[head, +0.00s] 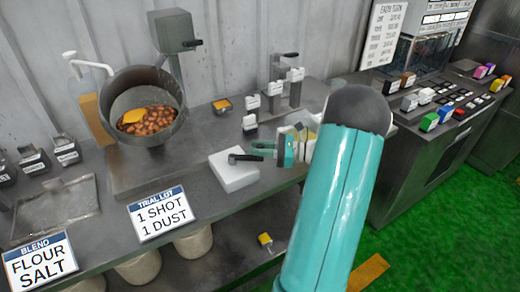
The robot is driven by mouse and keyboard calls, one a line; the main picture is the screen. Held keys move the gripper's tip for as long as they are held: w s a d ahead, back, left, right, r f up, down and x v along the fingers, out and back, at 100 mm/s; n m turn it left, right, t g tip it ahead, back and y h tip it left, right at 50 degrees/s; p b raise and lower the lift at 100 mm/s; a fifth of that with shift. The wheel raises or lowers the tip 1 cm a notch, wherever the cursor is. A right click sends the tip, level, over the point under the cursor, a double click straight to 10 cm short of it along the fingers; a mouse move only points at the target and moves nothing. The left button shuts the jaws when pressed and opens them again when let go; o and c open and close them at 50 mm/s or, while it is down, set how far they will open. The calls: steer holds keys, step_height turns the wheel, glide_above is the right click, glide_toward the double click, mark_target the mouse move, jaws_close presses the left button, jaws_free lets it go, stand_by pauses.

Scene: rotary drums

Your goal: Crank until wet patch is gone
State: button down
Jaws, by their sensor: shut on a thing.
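The drum (158,100) is a grey open-mouthed bowl, tilted toward me, on the left of the bench. Several reddish-brown pieces (152,120) lie in it, with a flat orange-yellow patch (133,115) on their left side. I cannot tell whether this is the wet patch. A white crank-like arm (88,62) stands out at the drum's upper left. My gripper (272,150) is over the bench to the right of the drum and well apart from it. It is shut on a small dark-handled thing (245,157) above a white block (233,172). My arm partly hides the grip.
A grey post with a box and dark lever (176,31) stands behind the drum. Small labelled containers (250,103) stand behind my gripper. Signs reading "1 SHOT 1 DUST" (160,215) and "FLOUR SALT" (41,265) line the front edge. A console with coloured blocks (429,122) is at right.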

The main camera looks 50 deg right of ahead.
steer(key=c, duration=1.3)
jaws_free()
steer(key=shift+o, duration=0.2)
steer(key=shift+s+d, duration=0.1)
steer(key=v, duration=1.3)
steer(key=shift+s, duration=0.25)
steer(key=shift+d, duration=0.1)
